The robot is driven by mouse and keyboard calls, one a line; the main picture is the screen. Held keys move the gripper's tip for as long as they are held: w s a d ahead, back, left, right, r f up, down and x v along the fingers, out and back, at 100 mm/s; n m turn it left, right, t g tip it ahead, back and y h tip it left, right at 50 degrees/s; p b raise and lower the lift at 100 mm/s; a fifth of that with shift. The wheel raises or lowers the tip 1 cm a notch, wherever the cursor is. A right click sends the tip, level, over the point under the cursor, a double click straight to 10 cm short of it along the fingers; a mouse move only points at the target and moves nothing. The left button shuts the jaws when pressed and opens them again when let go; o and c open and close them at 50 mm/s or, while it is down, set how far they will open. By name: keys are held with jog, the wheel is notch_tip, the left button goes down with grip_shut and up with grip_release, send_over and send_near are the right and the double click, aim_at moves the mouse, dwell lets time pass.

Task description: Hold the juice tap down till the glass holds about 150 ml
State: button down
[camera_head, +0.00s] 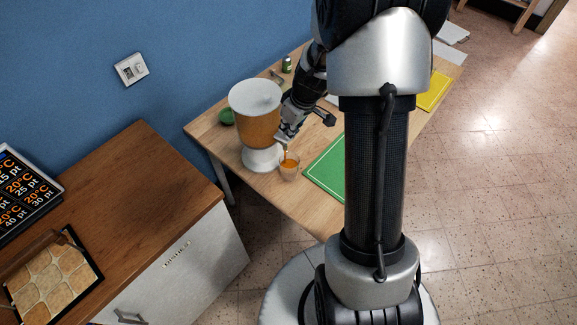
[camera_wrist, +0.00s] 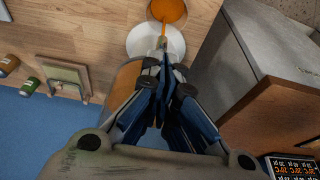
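The juice dispenser (camera_head: 252,127) has a white lid, a clear tank of orange juice and a white base (camera_head: 262,158). The glass (camera_head: 289,168) stands upright beside the base, below the tap, with orange juice in it; its level cannot be read exactly. In the wrist view, the glass (camera_wrist: 168,9) is cut by the top edge, and a thin orange stream runs toward it. My gripper (camera_head: 284,137) is at the dispenser's front, over the glass. Its fingers (camera_wrist: 155,70) are together at the tap, which they largely hide; contact is hard to make out.
A green board (camera_head: 325,168) lies right of the glass, partly behind my arm.

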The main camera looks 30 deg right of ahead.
jog(key=shift+r, duration=0.9)
jog(key=shift+s+d, duration=0.1)
jog(key=shift+s, duration=0.2)
jog(key=s, duration=0.1)
jog(key=s+d+r+b, duration=0.1)
jog(key=s, duration=0.1)
jog(key=s+d+b, duration=0.1)
jog(key=s, duration=0.1)
jog(key=shift+s+r, duration=0.2)
jog(key=shift+r, duration=0.15)
